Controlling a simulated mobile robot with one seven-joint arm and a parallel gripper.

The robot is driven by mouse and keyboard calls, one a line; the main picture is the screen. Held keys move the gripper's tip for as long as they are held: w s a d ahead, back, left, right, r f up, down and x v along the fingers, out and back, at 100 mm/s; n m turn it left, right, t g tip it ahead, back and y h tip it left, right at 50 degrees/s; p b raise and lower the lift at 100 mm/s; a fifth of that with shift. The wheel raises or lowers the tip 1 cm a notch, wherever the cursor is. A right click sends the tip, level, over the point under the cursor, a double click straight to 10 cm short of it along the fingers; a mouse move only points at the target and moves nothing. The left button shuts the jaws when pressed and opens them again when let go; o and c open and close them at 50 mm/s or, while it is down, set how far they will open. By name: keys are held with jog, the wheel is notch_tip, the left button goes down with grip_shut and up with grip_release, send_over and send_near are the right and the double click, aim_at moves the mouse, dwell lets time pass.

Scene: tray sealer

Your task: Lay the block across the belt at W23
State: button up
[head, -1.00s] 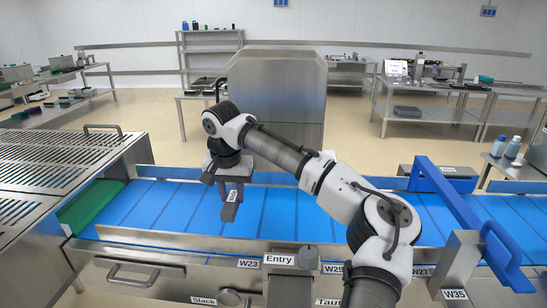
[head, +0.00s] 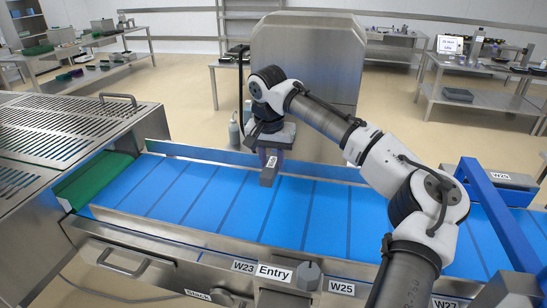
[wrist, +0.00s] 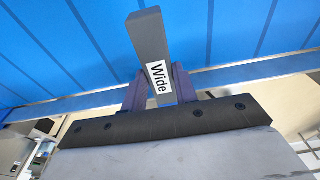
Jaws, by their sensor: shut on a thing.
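A grey block (wrist: 148,38) with a white "Wide" label is held between the purple fingers of my gripper (wrist: 152,88) in the wrist view. In the head view the block (head: 268,178) hangs from my gripper (head: 270,157) over the far half of the blue belt (head: 225,205). Its long side points across the belt, toward the near rail. I cannot tell whether its underside touches the belt. The W23 label (head: 243,266) is on the near side of the frame, a little left of the block.
Metal rails edge the belt, with a near rail (head: 180,228) in front. A perforated metal cover (head: 60,125) and a green belt section (head: 95,180) lie left. A blue bar (head: 495,215) crosses the belt at the right. A tall steel housing (head: 305,90) stands behind.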

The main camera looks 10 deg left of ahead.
notch_tip(320, 180, down, 5)
jog(key=b, duration=0.3)
jog(key=shift+r+b, duration=0.2)
jog(key=shift+b, duration=0.1)
jog(key=shift+w+f, duration=0.1)
jog(key=shift+f, duration=0.85)
jog(key=shift+f+p, duration=0.15)
jog(key=shift+p, duration=0.2)
dwell(0.4)
jog(key=o, duration=1.1)
jog(key=shift+c, duration=1.4)
